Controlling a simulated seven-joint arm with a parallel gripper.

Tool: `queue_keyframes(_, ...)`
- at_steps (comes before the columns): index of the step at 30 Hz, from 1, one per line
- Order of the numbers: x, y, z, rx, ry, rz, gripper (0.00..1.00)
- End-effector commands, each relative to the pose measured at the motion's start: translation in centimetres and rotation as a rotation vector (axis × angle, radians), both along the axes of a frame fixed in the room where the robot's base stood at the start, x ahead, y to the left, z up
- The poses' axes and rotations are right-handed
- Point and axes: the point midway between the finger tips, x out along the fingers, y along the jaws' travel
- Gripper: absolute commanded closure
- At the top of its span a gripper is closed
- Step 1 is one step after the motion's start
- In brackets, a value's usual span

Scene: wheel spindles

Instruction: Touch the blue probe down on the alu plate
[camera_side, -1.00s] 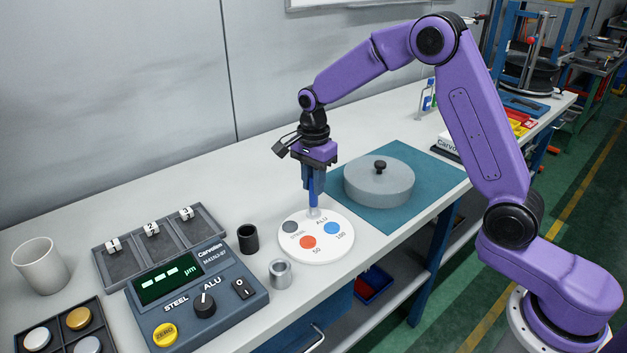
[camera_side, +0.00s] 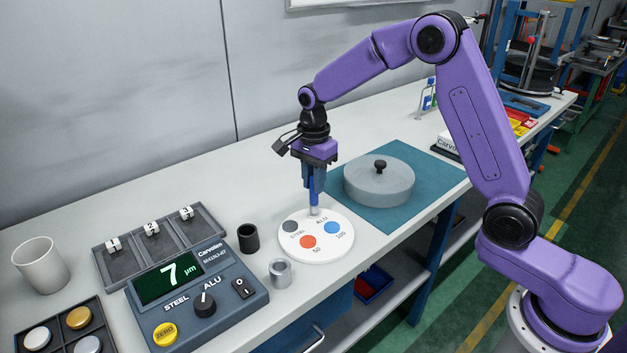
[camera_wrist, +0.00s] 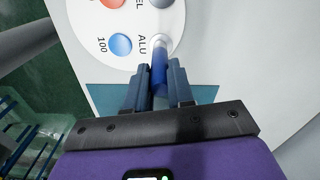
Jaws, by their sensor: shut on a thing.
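My gripper (camera_side: 314,184) is shut on the blue probe (camera_side: 314,198), which it holds upright, pointing down. The probe also shows between the fingers in the wrist view (camera_wrist: 158,75). Its pale tip is at the white disc (camera_side: 318,252), over the spot beside the ALU label, and appears to touch there. The alu spot itself is mostly hidden by the tip. The disc also carries a grey spot by STEEL (camera_side: 290,227), a red 50 spot (camera_side: 308,241) and a blue 100 spot (camera_side: 331,228). The gauge box's display (camera_side: 170,277) reads 7 µm.
The gauge has a STEEL/ALU knob (camera_side: 205,303) and a yellow ZERO button (camera_side: 165,334). A black cup (camera_side: 248,238) and a metal ring (camera_side: 281,273) stand left of the disc. A grey lidded round part (camera_side: 378,185) sits on a teal mat (camera_side: 432,180) at right.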

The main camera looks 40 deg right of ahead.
Motion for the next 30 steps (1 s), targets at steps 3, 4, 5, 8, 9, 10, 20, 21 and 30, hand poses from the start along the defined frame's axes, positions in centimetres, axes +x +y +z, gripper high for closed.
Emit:
queue_keyframes(3,0.1,0.0,1.0,0.001,-0.005,0.000,1.00)
queue_keyframes(4,0.1,0.0,1.2,0.001,-0.005,0.000,1.00)
queue_keyframes(5,0.1,0.0,1.4,0.001,-0.005,0.000,1.00)
queue_keyframes(8,0.1,0.0,2.1,0.001,-0.007,-0.001,1.00)
queue_keyframes(9,0.1,0.0,2.4,0.001,-0.006,-0.001,1.00)
queue_keyframes(10,0.1,0.0,2.6,0.001,-0.005,-0.001,1.00)
queue_keyframes(20,0.1,0.0,4.9,0.001,-0.006,0.000,1.00)
queue_keyframes(21,0.1,0.0,5.2,0.001,-0.007,0.000,1.00)
queue_keyframes(30,0.1,0.0,6.6,0.001,-0.005,0.000,1.00)
